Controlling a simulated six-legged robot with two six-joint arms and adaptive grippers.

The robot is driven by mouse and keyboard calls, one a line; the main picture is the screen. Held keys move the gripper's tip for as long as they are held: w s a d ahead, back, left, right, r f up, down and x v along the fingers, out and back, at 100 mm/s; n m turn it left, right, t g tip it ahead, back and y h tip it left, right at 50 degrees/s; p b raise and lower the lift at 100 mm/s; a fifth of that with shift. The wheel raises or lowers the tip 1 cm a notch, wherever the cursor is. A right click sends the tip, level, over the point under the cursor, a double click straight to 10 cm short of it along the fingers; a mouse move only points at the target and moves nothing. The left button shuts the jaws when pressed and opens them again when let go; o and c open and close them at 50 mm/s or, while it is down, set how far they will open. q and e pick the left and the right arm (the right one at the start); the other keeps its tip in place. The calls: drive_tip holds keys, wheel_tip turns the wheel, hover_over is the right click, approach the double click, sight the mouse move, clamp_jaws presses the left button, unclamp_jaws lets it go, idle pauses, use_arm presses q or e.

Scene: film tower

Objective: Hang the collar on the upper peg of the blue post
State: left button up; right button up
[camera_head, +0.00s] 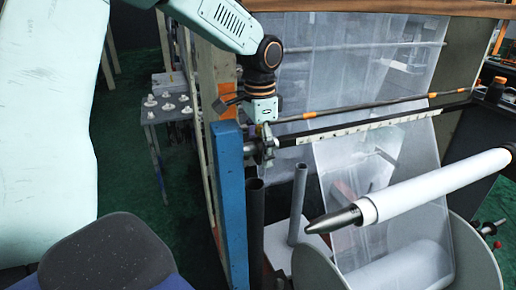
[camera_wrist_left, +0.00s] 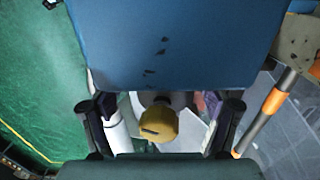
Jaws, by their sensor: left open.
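The blue post (camera_head: 229,200) stands upright left of centre in the head view. It also fills the upper middle of the wrist view (camera_wrist_left: 175,45). A short grey peg (camera_head: 250,147) sticks out from its upper right side. My left gripper (camera_head: 266,142) is at this peg, close beside the post. In the wrist view its two fingers (camera_wrist_left: 165,125) are spread apart, with a yellow slotted knob (camera_wrist_left: 158,124) between them. A grey round part shows behind the knob. I cannot tell whether that part is the collar. My right gripper is not in view.
A film roll on a shaft (camera_head: 420,190) reaches in from the right. Two upright tubes, one dark (camera_head: 255,215) and one light (camera_head: 298,200), stand right of the post. Film sheets (camera_head: 375,130) hang behind. A small table (camera_head: 166,112) with white parts stands left.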

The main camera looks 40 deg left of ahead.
use_arm(q)
drive_tip(key=shift+a, duration=0.2)
drive_tip(key=shift+s+r, duration=0.1)
drive_tip(key=shift+r, duration=0.1)
wheel_tip(320, 180, up, 12)
drive_tip(key=shift+f, duration=0.25)
drive_tip(key=shift+w, duration=0.2)
drive_tip(key=shift+f, duration=0.15)
drive_tip(key=f, duration=1.1)
drive_tip(key=shift+s+d+f, duration=0.1)
drive_tip(key=shift+s+f, duration=0.1)
drive_tip(key=shift+f, duration=0.15)
drive_tip(key=shift+w, duration=0.1)
